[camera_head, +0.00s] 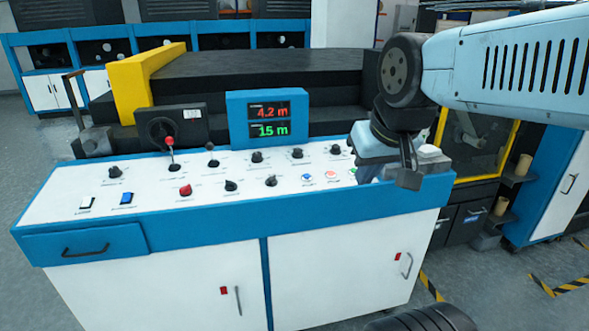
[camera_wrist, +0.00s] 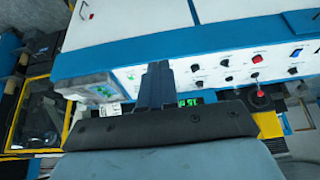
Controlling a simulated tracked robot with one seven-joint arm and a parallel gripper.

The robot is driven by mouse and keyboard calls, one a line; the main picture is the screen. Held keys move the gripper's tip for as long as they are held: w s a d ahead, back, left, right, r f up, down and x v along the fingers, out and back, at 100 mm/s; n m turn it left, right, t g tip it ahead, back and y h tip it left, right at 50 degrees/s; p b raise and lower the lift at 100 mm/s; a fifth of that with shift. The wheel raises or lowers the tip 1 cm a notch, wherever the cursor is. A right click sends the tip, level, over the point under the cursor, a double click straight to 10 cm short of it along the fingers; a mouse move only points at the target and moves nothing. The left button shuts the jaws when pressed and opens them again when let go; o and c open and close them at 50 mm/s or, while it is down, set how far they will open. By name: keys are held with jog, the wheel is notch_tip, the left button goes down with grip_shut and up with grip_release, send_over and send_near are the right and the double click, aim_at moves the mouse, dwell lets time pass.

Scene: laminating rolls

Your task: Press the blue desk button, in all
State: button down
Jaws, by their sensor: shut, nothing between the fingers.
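My gripper (camera_head: 409,178) is shut and empty, pointing down near the desk's right end, to the right of the round buttons. In the wrist view my gripper (camera_wrist: 157,70) hides part of the panel, and I cannot clearly make out the round blue button there.
Several black knobs (camera_head: 231,185), a red knob (camera_head: 186,190) and a red-topped lever (camera_head: 171,153) stand up from the desk. A display box (camera_head: 268,117) reading 4.2 m and 15 m rises at its back edge. A machine with a yellow frame (camera_head: 503,165) stands at right.

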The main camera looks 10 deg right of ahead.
jog(key=shift+w+d, duration=0.1)
jog(key=shift+w, duration=0.1)
jog(key=m+t+y, duration=0.3)
jog(key=m+y, duration=0.3)
jog(key=m, duration=1.2)
send_over(307, 177)
jog(key=s, duration=0.2)
notch_tip(307, 177, down, 10)
jog(key=shift+s+d, duration=0.15)
jog(key=shift+d, duration=0.2)
jog(key=shift+w+f, duration=0.25)
jog(key=shift+f, duration=1.2)
jog(key=shift+w+f, duration=0.25)
jog(key=shift+f, duration=1.15)
jog(key=shift+w+f, duration=0.25)
jog(key=shift+f, duration=1.2)
jog(key=shift+f, duration=0.2)
